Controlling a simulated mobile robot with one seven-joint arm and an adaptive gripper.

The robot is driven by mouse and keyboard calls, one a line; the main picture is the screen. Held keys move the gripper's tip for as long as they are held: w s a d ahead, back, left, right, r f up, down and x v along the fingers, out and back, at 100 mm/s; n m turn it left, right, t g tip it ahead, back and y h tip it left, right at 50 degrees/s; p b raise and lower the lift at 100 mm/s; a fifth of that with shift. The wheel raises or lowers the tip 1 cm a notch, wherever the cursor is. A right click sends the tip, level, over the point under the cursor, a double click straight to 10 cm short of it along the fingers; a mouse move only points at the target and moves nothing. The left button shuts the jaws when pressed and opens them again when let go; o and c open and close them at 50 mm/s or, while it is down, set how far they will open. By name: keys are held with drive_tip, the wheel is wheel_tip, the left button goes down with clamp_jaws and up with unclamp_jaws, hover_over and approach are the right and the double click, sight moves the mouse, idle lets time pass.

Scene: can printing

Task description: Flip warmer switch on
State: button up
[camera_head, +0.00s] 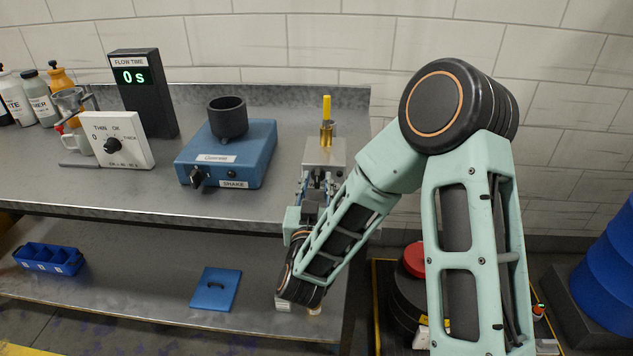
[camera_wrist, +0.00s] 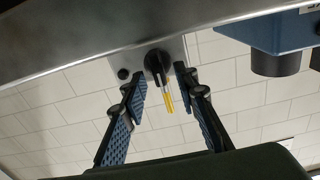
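The warmer (camera_head: 325,152) is a small grey metal box at the right end of the bench. A brass holder with a yellow stick (camera_head: 326,108) stands on top of it. My gripper (camera_head: 318,178) is at the warmer's front and hides most of that face in the head view. In the wrist view, which looks upside down, a black knob switch (camera_wrist: 156,62) with a pale pointer line shows on the front. My open gripper (camera_wrist: 161,74) has one finger on each side of the knob, with gaps visible. I cannot tell whether the fingertips reach its depth.
A blue shaker box (camera_head: 245,155) with a black cup stands left of the warmer. A white dial box (camera_head: 118,140) and a flow timer (camera_head: 143,95) are farther left. A lower shelf (camera_head: 140,285) runs beneath the bench. A blue barrel (camera_head: 610,250) stands at right.

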drive_tip(key=shift+w, duration=0.1)
clamp_jaws()
